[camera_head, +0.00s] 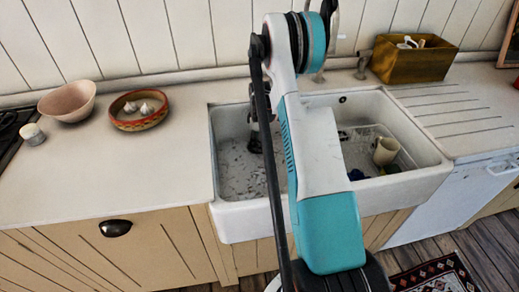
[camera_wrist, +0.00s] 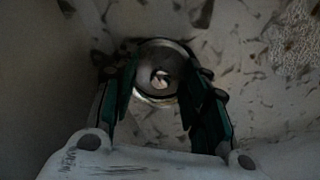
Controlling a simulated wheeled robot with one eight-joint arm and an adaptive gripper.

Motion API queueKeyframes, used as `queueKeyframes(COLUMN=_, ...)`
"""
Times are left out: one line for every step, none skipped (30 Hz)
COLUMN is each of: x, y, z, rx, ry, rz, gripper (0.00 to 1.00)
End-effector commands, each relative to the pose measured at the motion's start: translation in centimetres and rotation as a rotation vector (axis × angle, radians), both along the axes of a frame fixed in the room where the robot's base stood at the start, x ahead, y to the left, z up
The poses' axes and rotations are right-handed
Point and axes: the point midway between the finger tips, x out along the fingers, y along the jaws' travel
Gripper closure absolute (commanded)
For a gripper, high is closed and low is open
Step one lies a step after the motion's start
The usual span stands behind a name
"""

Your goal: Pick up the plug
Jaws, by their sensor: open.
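A round metal piece with a shiny rim, which looks like the plug (camera_wrist: 163,52), lies on the sink floor in the wrist view. My gripper (camera_wrist: 160,80) is open, with its two dark green fingers reaching to either side of the plug. I cannot tell whether the fingers touch it. In the head view my gripper (camera_head: 254,143) is down inside the left part of the white sink (camera_head: 232,226). The plug is not visible there, hidden by my gripper and arm.
A drying rack (camera_head: 365,135) with a cream mug (camera_head: 386,151) stands in the sink's right part. A patterned bowl (camera_head: 138,122) and pink bowl (camera_head: 68,102) sit on the left counter. A yellow-brown box (camera_head: 412,66) stands behind the sink.

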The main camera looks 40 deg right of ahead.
Motion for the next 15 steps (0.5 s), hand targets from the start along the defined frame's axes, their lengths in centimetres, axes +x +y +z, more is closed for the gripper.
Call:
queueKeyframes(x=0.00, y=0.01, z=0.06, rx=0.000, ry=0.000, rz=0.000, gripper=0.58)
queueKeyframes(x=0.00, y=0.01, z=0.09, rx=0.000, ry=0.000, rz=0.000, gripper=0.58)
queueKeyframes(x=0.00, y=0.01, z=0.11, rx=0.000, ry=0.000, rz=0.000, gripper=0.58)
queueKeyframes(x=0.00, y=0.01, z=0.11, rx=0.000, ry=0.000, rz=0.000, gripper=0.58)
queueKeyframes(x=0.00, y=0.01, z=0.12, rx=0.000, ry=0.000, rz=0.000, gripper=0.63)
queueKeyframes(x=0.00, y=0.01, z=0.12, rx=0.000, ry=0.000, rz=0.000, gripper=0.72)
queueKeyframes(x=0.00, y=0.01, z=0.12, rx=0.000, ry=0.000, rz=0.000, gripper=0.79)
queueKeyframes(x=0.00, y=0.01, z=0.12, rx=0.000, ry=0.000, rz=0.000, gripper=0.86)
queueKeyframes(x=0.00, y=0.01, z=0.12, rx=0.000, ry=0.000, rz=0.000, gripper=0.95)
queueKeyframes(x=0.00, y=0.01, z=0.12, rx=0.000, ry=0.000, rz=0.000, gripper=1.00)
queueKeyframes(x=0.00, y=0.01, z=0.12, rx=0.000, ry=0.000, rz=0.000, gripper=1.00)
queueKeyframes(x=0.00, y=0.01, z=0.12, rx=0.000, ry=0.000, rz=0.000, gripper=1.00)
queueKeyframes(x=0.00, y=0.01, z=0.12, rx=0.000, ry=0.000, rz=0.000, gripper=1.00)
queueKeyframes(x=0.00, y=0.01, z=0.12, rx=0.000, ry=0.000, rz=0.000, gripper=1.00)
queueKeyframes(x=0.00, y=0.01, z=0.12, rx=0.000, ry=0.000, rz=0.000, gripper=1.00)
